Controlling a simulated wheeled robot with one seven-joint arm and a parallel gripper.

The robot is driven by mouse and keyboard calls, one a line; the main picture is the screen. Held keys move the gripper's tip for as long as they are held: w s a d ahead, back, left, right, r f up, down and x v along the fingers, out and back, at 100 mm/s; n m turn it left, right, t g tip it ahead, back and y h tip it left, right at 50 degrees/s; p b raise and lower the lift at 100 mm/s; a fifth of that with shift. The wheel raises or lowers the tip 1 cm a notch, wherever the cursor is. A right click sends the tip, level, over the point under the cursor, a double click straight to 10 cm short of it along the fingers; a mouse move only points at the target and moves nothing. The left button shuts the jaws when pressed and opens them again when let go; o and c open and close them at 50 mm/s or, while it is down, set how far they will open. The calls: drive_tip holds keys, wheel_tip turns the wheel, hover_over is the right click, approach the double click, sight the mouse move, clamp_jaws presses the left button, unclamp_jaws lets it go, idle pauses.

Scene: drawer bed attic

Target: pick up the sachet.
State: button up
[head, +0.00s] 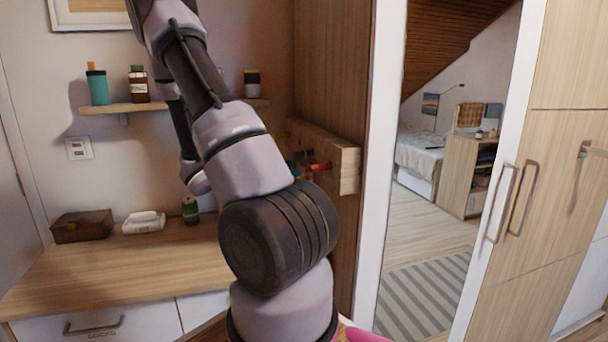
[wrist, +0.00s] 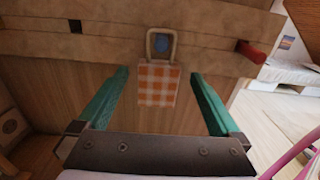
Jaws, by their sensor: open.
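The sachet (wrist: 158,86), an orange-and-white checked pouch, hangs by a pale loop around a blue peg (wrist: 161,43) on a wooden rail (wrist: 110,42) in the wrist view. My gripper (wrist: 160,74) is open, with one green finger on each side of the sachet. There are gaps between the fingers and the sachet in the picture; how far the tips reach in depth I cannot tell. In the head view my arm hides the gripper, and I cannot make out the sachet there. The rail's end (head: 349,170) shows to the right of my arm.
A red peg (wrist: 251,51) sticks out to the right on the rail. A counter (head: 100,270) holds a brown box (head: 82,226), a white packet (head: 144,222) and a green jar (head: 190,210). A shelf (head: 125,107) hangs above. Open floor (head: 410,225) lies to the right.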

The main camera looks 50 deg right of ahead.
sight(298, 167)
drive_tip(key=shift+x, duration=1.95)
drive_tip(key=shift+f, duration=0.1)
drive_tip(key=c, duration=1.3)
drive_tip(key=shift+o, duration=0.2)
